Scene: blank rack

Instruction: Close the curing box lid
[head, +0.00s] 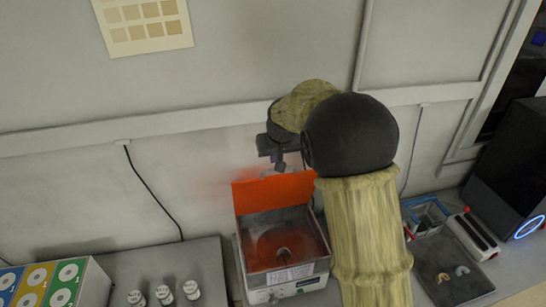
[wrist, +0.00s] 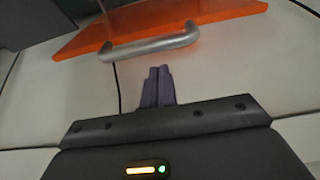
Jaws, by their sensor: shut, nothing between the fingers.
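The curing box (head: 284,276) stands on the counter as an open metal box with an orange glow inside. Its orange lid (head: 262,191) stands raised at the back of the box. In the wrist view the lid (wrist: 200,26) shows as an orange panel with a curved metal handle (wrist: 150,46). My gripper (head: 279,164) is above the lid, near its top edge. In the wrist view my gripper's purple fingers (wrist: 158,72) are together and empty, pointing at the handle.
Several white-capped vials (head: 164,295) stand left of the box, beside a colored case (head: 50,284). To the right are a blue-edged bin (head: 424,216), a dark tray (head: 447,272) with small arch pieces, and a black machine (head: 512,165). The wall is close behind.

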